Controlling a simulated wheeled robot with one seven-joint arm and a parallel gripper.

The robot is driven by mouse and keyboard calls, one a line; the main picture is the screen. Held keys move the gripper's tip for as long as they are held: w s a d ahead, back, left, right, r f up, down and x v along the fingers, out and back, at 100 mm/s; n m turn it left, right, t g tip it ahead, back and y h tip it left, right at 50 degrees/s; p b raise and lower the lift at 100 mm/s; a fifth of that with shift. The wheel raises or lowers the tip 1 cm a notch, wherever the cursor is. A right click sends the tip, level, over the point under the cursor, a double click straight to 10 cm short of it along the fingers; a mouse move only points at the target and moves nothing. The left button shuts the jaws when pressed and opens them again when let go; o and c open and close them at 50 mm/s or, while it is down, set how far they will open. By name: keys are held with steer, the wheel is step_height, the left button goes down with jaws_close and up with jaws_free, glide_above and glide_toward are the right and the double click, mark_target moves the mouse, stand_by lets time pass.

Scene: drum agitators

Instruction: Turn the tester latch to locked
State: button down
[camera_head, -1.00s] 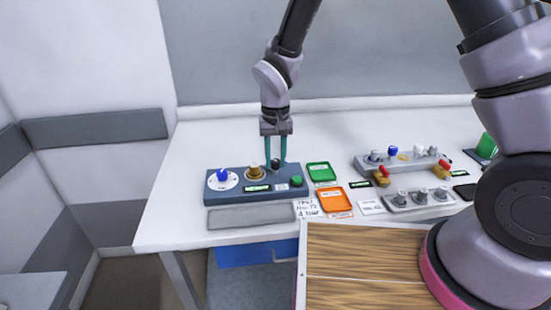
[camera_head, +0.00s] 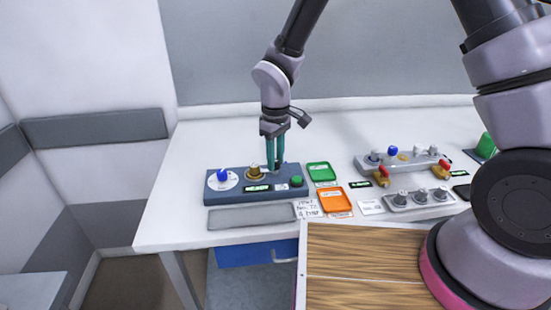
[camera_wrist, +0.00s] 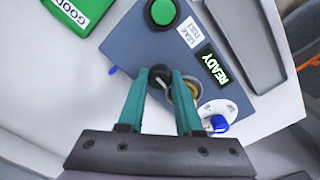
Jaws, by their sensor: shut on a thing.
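The tester (camera_head: 230,191) is a dark blue-grey box at the left of the table. A dark knob (camera_wrist: 159,76) on its top, which I take to be the latch, sits between the teal fingertips of my gripper (camera_wrist: 160,73). My gripper (camera_head: 274,168) points down over the tester's back half and is shut on this knob. In the head view the fingers hide the knob. Its lock marking cannot be read. A brass knob (camera_head: 255,173) stands just left of my fingers. A display (camera_wrist: 215,68) on the tester reads READY.
A blue knob (camera_head: 222,174) on a white dial and a green button (camera_head: 296,181) are also on the tester. A green tray (camera_head: 321,171) and an orange tray (camera_head: 335,200) lie to its right. A grey panel with knobs (camera_head: 400,161) is farther right. The table behind is clear.

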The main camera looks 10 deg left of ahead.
mark_target(276, 161)
steer(key=shift+n, duration=0.3)
stand_by(0.4)
steer(key=c, duration=0.6)
jaws_free()
steer(key=shift+r, duration=0.1)
step_height(276, 161, up, 11)
steer(key=shift+f, duration=0.15)
